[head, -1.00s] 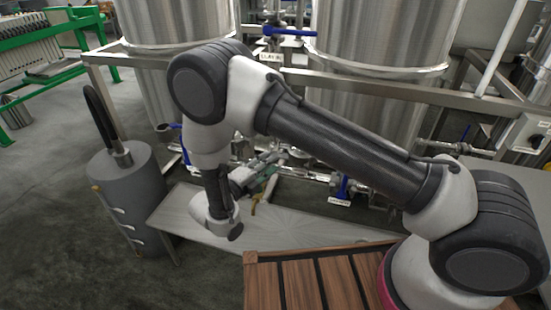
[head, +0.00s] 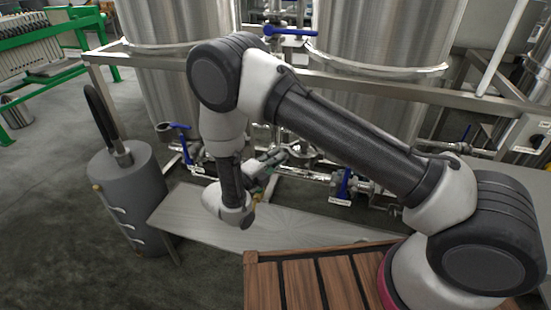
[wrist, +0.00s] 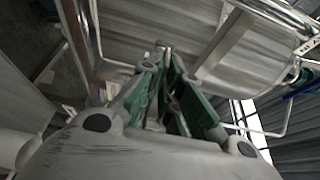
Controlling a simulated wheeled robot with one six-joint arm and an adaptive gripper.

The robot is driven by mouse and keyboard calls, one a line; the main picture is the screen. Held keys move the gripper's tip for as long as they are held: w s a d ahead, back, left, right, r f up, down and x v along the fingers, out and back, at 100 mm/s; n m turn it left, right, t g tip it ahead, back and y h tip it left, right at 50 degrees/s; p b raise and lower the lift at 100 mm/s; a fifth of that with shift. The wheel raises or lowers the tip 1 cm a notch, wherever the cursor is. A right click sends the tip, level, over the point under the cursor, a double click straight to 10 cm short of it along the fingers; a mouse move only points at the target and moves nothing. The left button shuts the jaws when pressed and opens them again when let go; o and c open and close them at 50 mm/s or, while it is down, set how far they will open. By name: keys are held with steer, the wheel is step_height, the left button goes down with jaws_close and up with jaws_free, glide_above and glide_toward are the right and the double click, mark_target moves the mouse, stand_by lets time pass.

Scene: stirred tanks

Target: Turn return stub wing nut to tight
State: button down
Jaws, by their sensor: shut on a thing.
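My gripper (head: 277,158) reaches from the wrist toward the pipework in front of the tanks, its fingertips at a metal pipe fitting (head: 302,152). In the wrist view my gripper (wrist: 168,72) shows its green-padded fingers drawn together toward the tips. It is shut on the wing nut of the return stub, which is mostly hidden between the fingers. The wings and the turn angle of the nut cannot be made out in either view.
Steel tanks (head: 375,35) stand on a frame behind the pipes. A blue-handled valve (head: 344,184) is right of my gripper. A metal platform (head: 270,232) lies below, a wooden slatted top (head: 305,282) in front. A grey cylinder (head: 130,195) stands left.

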steer(key=shift+s+d+r+m+y, duration=0.15)
steer(key=shift+m+y, duration=1.1)
steer(key=shift+m, duration=0.95)
steer(key=shift+d+r+m+y, duration=0.2)
steer(key=shift+m+y, duration=1.1)
steer(key=shift+m, duration=0.9)
steer(key=shift+s+d+r+m+y, duration=0.15)
steer(key=shift+m+y, duration=1.1)
steer(key=shift+m, duration=0.95)
steer(key=c, duration=1.5)
jaws_free()
steer(key=shift+w, duration=0.1)
steer(key=shift+c, duration=0.2)
